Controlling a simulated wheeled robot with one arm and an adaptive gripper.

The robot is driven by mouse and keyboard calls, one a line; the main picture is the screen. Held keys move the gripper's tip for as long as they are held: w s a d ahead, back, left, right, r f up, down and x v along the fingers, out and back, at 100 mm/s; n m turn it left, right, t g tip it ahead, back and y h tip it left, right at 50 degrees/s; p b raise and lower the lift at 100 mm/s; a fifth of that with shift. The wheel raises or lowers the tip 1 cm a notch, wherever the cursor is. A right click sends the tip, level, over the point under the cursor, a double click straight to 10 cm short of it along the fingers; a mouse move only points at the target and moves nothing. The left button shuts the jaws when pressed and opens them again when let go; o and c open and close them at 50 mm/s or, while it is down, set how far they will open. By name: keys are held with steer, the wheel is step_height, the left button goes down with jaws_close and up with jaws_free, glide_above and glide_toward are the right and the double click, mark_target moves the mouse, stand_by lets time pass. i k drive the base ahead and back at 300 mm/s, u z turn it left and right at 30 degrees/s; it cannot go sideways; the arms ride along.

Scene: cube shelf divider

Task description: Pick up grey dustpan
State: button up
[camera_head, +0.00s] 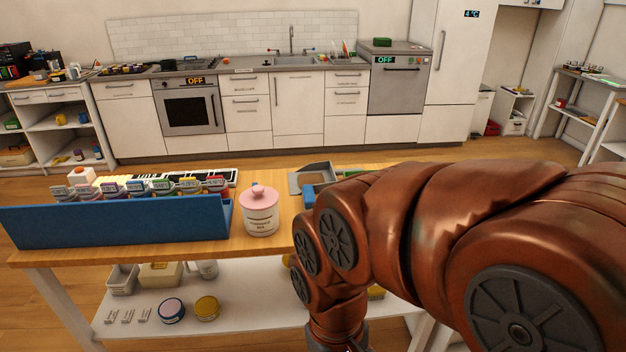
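A grey, shallow, open-fronted object (312,177), which looks like the grey dustpan, lies on the wooden table just right of the pink-lidded jar. Its right side is partly hidden behind my copper-coloured arm, and a blue piece shows at its lower right; I cannot tell whether that is part of it. My arm fills the right of the view and bends down in front of the table. My gripper is below the bottom edge of the picture and cannot be seen.
The wooden table (275,243) carries a white jar with a pink lid (260,210) and a long blue divider (115,222) with several labelled items behind it. A lower white shelf (245,310) holds tins and boxes. Kitchen counters (245,105) stand beyond open floor.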

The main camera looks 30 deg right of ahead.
mark_target(326, 176)
steer(key=z, duration=1.1)
